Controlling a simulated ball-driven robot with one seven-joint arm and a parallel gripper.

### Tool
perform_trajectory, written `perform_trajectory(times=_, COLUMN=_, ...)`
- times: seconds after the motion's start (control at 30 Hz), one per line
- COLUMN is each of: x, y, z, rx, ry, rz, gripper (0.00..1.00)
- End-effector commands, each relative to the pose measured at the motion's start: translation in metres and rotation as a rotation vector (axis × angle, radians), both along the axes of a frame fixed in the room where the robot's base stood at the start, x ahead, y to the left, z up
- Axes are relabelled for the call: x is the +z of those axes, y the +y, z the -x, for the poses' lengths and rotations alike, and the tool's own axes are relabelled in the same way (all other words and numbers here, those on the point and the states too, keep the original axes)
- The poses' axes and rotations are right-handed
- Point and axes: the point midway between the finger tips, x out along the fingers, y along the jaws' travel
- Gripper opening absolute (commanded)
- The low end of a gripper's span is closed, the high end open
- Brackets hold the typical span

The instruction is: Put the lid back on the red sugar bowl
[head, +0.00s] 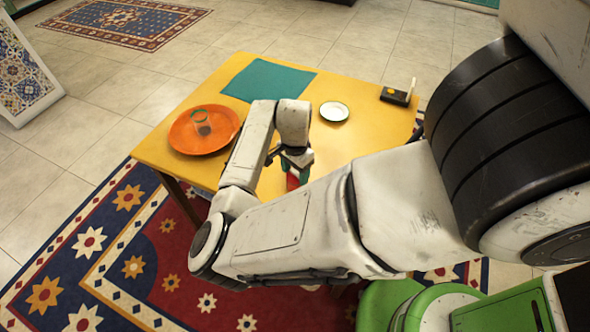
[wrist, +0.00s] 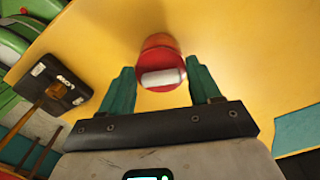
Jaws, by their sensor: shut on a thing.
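My gripper (wrist: 162,82) has green fingers on both sides of a small red item with a pale, rounded bar across its near side. I take the pale bar (wrist: 163,77) for part of the lid, held between the fingers. Red (wrist: 160,48), likely the sugar bowl, shows just beyond it. I cannot tell whether the lid and bowl touch. In the head view my gripper (head: 296,160) points down over the yellow table, with a bit of red at its fingertips. My arm hides much of that spot.
The box also shows in the wrist view (wrist: 52,84). Bare table lies between them.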

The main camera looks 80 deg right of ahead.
Motion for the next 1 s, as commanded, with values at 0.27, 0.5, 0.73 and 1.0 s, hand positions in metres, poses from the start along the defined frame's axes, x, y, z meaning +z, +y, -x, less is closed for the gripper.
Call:
perform_trajectory(times=0.27, x=0.0, y=0.0001, z=-0.0003, rx=0.0, ry=0.0, rz=0.0, gripper=0.34)
perform_trajectory(times=0.5, x=0.0004, y=0.0001, z=-0.0003, rx=0.0, ry=0.0, rz=0.0, gripper=0.34)
perform_trajectory(times=0.73, x=-0.0005, y=0.0001, z=-0.0006, rx=0.0, ry=-0.001, rz=0.0, gripper=0.34)
perform_trajectory(times=1.0, x=-0.0006, y=0.0, z=-0.0005, rx=0.0, ry=-0.001, rz=0.001, gripper=0.64)
